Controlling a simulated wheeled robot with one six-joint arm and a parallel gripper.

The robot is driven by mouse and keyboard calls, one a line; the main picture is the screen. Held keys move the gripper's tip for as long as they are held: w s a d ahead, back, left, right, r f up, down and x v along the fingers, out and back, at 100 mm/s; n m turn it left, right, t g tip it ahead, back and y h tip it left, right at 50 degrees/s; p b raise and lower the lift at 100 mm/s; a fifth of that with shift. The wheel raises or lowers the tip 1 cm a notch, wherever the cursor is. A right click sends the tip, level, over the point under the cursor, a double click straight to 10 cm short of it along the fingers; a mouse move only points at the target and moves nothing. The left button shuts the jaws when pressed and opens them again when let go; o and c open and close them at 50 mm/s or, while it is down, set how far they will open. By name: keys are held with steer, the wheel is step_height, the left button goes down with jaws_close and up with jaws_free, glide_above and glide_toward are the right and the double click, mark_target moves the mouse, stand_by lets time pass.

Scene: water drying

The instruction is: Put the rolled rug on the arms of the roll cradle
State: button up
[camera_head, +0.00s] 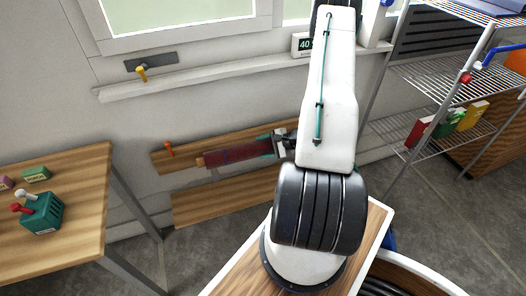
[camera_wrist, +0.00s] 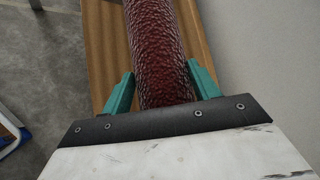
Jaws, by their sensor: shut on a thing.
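The rolled rug (camera_head: 236,152) is a dark red roll lying roughly level near the wall. My gripper (camera_head: 278,146) is shut on its right end in the head view. In the wrist view the textured roll (camera_wrist: 158,45) runs away from me between the two teal fingers (camera_wrist: 160,90), one on each side. Behind the roll is a wooden upper board (camera_head: 158,162) with an orange peg (camera_head: 168,149), which may be part of the roll cradle. I cannot tell whether the roll touches it. The roll's far end is outside the wrist view.
A lower wooden board (camera_head: 225,200) lies below the roll. A wooden table (camera_head: 75,190) with a teal switch box (camera_head: 40,212) stands at the left. A wire shelf rack (camera_head: 440,75) stands at the right. A window ledge (camera_head: 220,72) is above.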

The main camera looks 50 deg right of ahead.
mark_target(263, 151)
steer(key=shift+w+d, duration=0.4)
steer(key=shift+w, duration=0.3)
step_height(263, 151, down, 4)
steer(key=shift+r, duration=0.2)
steer(key=o, duration=1.7)
steer(key=shift+s, duration=0.1)
steer(key=shift+c, duration=0.2)
